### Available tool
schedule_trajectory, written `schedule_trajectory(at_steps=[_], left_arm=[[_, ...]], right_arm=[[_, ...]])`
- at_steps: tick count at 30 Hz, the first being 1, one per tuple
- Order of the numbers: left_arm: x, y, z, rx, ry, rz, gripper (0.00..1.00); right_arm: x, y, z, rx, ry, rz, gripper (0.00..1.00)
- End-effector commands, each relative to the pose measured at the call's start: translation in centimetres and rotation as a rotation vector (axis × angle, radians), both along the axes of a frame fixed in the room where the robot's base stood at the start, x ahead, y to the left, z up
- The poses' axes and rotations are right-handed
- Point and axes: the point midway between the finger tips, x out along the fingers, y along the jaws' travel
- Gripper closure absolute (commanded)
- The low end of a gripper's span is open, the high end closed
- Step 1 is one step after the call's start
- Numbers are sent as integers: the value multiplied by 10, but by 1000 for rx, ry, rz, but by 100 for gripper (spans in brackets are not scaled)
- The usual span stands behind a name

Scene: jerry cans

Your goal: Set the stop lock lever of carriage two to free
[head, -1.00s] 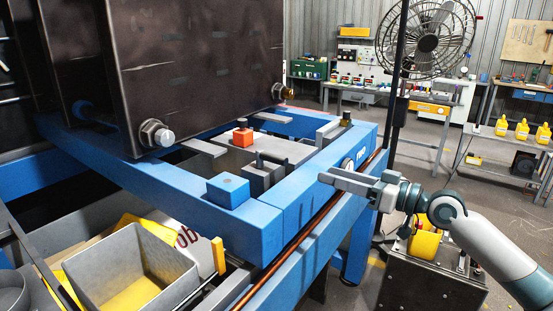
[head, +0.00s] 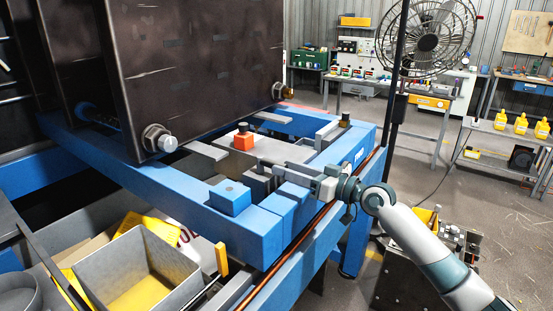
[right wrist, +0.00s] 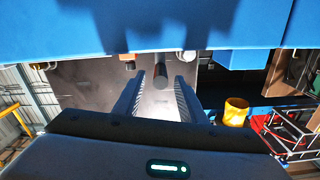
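The blue carriage frame (head: 190,192) holds a grey latch block (head: 257,185) with a dark lever, beside a grey plate. My right gripper (head: 285,172) reaches over the frame's front rail at this block and hides most of the lever. In the right wrist view my right gripper's fingers (right wrist: 161,98) are apart. A dark round bar (right wrist: 160,74), seemingly the lever handle, shows between or just beyond the fingertips; I cannot tell if they touch it. No label tells me which carriage this is. My left gripper is not in view.
Big dark plates (head: 205,70) rise at the left. A copper-coloured rod (head: 318,218) runs along the rail. A grey bin (head: 135,272) is below.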

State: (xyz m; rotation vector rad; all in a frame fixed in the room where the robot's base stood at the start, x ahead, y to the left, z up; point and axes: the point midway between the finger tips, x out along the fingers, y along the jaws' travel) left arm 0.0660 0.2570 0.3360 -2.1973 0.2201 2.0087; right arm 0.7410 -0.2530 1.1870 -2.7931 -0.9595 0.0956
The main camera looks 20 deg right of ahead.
Motion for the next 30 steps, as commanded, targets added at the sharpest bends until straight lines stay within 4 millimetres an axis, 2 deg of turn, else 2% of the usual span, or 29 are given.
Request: schedule_trajectory(at_steps=[1, 9, 21, 26, 30], left_arm=[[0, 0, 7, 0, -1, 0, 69], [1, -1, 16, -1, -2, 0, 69], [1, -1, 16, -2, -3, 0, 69], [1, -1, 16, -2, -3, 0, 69], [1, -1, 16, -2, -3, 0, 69]], right_arm=[[7, 6, 5, 2, -1, 1, 63], [29, 23, 1, 0, 0, 0, 63], [32, 26, 0, -1, -1, 1, 63], [32, 25, 0, -1, -1, 0, 100], [32, 25, 0, -1, -1, 0, 100]])
